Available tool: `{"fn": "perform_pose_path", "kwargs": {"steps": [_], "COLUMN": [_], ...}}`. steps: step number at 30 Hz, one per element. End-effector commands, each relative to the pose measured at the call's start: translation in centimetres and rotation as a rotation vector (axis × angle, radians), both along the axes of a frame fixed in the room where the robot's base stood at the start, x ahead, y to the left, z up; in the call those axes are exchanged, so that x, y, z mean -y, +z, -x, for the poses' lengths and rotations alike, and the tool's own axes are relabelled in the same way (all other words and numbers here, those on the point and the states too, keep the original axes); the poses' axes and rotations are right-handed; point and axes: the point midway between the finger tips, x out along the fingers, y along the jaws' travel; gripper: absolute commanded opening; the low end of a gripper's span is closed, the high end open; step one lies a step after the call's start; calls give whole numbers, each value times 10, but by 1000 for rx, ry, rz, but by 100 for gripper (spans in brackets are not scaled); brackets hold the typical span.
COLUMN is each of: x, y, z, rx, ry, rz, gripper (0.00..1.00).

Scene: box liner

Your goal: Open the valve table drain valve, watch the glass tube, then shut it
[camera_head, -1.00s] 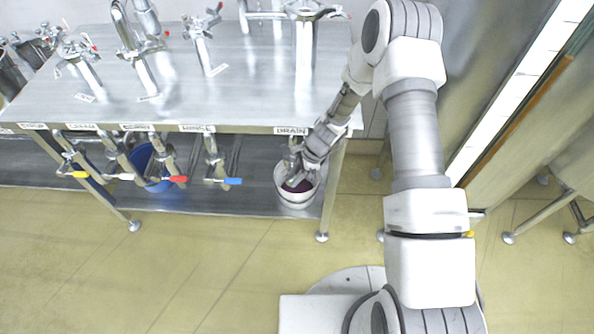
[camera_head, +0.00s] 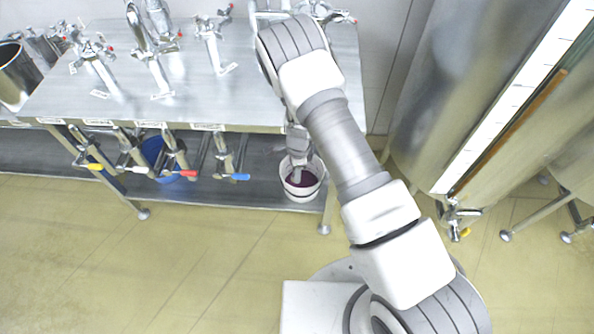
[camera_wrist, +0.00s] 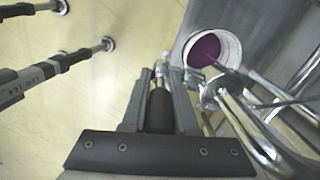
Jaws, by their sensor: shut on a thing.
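My gripper (camera_wrist: 161,82) is shut on the dark lever (camera_wrist: 160,106) of the drain valve in the wrist view. The metal valve body and pipe (camera_wrist: 213,92) are just right of the fingers. In the head view, my arm covers most of the gripper and the drain valve at the right end of the valve table (camera_head: 260,110). A white bucket (camera_head: 303,190) with dark purple liquid stands below; it also shows in the wrist view (camera_wrist: 236,45). I cannot clearly pick out the glass tube.
Valves with yellow (camera_head: 94,167), white, red (camera_head: 180,173) and blue (camera_head: 236,177) handles hang along the table's front. A blue bucket (camera_head: 152,152) stands on the lower shelf. Steel tanks (camera_head: 425,110) stand at the right. The floor (camera_head: 180,270) in front is clear.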

Motion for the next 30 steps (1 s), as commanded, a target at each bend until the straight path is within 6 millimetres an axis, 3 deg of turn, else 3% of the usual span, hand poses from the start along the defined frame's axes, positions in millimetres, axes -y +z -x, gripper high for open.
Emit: {"fn": "perform_pose_path", "kwargs": {"steps": [11, 12, 16, 30], "x": [1, 1, 1, 1], "y": [1, 1, 0, -1], "z": [-2, -2, -2, 0], "rx": [5, 5, 3, 1], "ry": [-1, -1, -1, -1], "rz": [2, 2, 2, -2], "gripper": [0, 35, 57, 57]}}
